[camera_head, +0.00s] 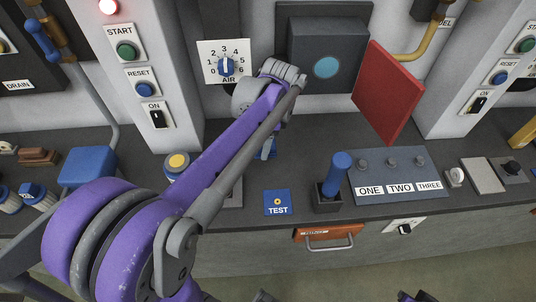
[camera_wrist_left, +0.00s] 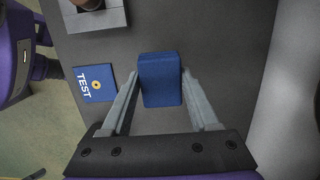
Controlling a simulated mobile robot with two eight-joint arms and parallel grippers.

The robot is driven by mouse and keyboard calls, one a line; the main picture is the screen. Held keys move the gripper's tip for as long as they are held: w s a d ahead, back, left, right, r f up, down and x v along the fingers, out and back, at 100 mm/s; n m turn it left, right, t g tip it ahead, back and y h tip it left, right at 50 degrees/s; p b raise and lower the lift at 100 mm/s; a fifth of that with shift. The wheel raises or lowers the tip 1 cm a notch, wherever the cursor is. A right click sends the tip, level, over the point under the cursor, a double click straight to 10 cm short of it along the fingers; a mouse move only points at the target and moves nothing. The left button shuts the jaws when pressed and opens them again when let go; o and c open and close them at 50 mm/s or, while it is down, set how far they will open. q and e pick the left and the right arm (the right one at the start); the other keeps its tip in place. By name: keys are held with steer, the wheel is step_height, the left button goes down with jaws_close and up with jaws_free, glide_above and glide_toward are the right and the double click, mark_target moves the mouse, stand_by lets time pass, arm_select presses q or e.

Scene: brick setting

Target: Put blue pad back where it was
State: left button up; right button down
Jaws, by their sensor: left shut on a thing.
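The blue pad (camera_wrist_left: 160,80) is a plain blue block between the two fingers of my left gripper (camera_wrist_left: 158,92) in the left wrist view. The gripper is shut on it, over the dark grey counter. In the head view, my purple left arm reaches to the back of the counter. It hides most of the pad (camera_head: 269,150) and the gripper. I cannot tell whether the pad touches the counter. A flat blue TEST plate (camera_head: 277,202) lies in front of it; it also shows in the left wrist view (camera_wrist_left: 96,85).
A blue upright handle (camera_head: 336,174) stands right of the TEST plate, beside the ONE-TWO-THREE panel (camera_head: 398,176). A red open door (camera_head: 388,92) hangs above. The AIR dial (camera_head: 226,66) is on the wall behind. A larger blue block (camera_head: 87,166) stands at left.

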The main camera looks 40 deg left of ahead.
mark_target(265, 163)
arm_select(q)
step_height(265, 163, down, 6)
steer(key=shift+f, duration=0.1)
stand_by(0.4)
steer(key=o, duration=1.2)
